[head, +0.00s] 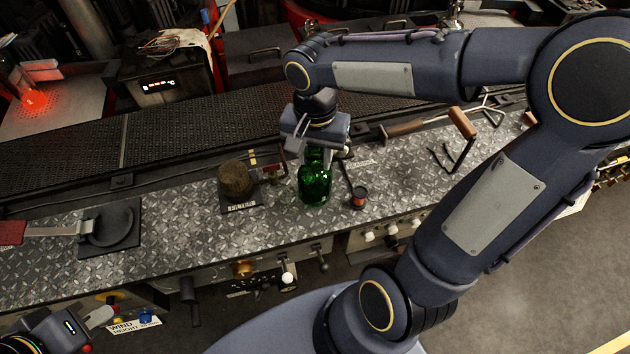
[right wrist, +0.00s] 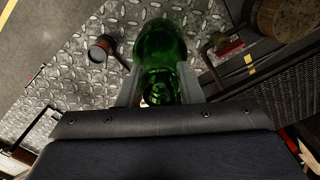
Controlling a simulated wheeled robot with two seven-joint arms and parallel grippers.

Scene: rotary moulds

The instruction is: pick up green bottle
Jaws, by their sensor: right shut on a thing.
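The green bottle (head: 314,186) stands on the diamond-plate bench in the head view, close to the bench's middle. It also shows in the right wrist view (right wrist: 162,50), between the two fingers. My right gripper (head: 318,152) reaches down from above and is shut on the upper part of the bottle. The bottle looks upright; I cannot tell if its base touches the bench. My left gripper (head: 98,318) is at the lower left corner, away from the bottle; whether its jaws are apart is unclear.
A brown round piece on a filter pad (head: 238,180) sits left of the bottle. A small red-topped cup with a handle (head: 358,197) is close on its right. A black pan (head: 108,228) lies further left. A dark conveyor (head: 190,128) runs behind the bench (head: 180,235).

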